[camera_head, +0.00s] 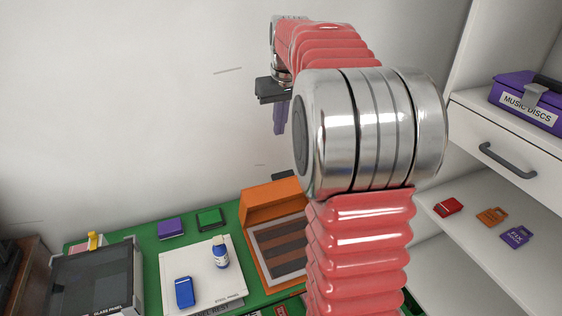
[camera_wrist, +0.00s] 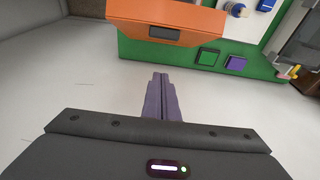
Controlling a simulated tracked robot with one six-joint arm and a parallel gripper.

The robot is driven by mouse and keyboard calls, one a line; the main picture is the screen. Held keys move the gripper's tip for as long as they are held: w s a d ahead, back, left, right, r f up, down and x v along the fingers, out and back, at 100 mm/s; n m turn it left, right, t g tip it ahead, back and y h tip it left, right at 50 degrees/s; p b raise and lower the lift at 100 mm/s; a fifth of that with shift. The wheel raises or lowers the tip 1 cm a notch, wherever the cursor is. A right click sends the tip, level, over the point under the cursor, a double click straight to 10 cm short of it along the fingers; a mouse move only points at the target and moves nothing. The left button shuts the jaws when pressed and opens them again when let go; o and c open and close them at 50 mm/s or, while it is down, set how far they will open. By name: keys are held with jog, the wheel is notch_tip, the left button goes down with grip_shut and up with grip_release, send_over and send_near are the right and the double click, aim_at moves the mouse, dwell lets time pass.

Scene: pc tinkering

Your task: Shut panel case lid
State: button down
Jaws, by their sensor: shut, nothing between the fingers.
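An orange case (camera_head: 255,215), which looks like the panel case, stands on the green bench top with its lid (camera_head: 272,200) raised at the back. Dark and brown strips show inside; my arm hides its right side. The lid's orange back, with a dark rectangular piece, shows at the top of the wrist view (camera_wrist: 135,27). My gripper (camera_head: 280,128) is high in front of the wall, above and apart from the lid. Its purple fingers (camera_wrist: 161,78) are together and empty, and they point toward the lid in the wrist view.
A white steel panel (camera_head: 200,262) bears a blue bottle (camera_head: 221,255) and a blue object (camera_head: 184,291). A glass panel (camera_head: 95,280) lies at left. Green (camera_head: 209,217) and purple (camera_head: 170,228) blocks sit behind. Shelves with a purple music discs box (camera_head: 527,100) stand at right.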

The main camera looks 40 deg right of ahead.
jog(key=shift+s+a+f, duration=0.1)
jog(key=shift+s+f, duration=0.1)
jog(key=shift+f, duration=1.75)
jog(key=shift+s+f, duration=0.2)
jog(key=shift+f, duration=1.7)
jog(key=shift+s+a+f, duration=0.1)
jog(key=shift+s+f, duration=0.1)
jog(key=shift+f, duration=1.75)
jog(key=shift+s, duration=0.1)
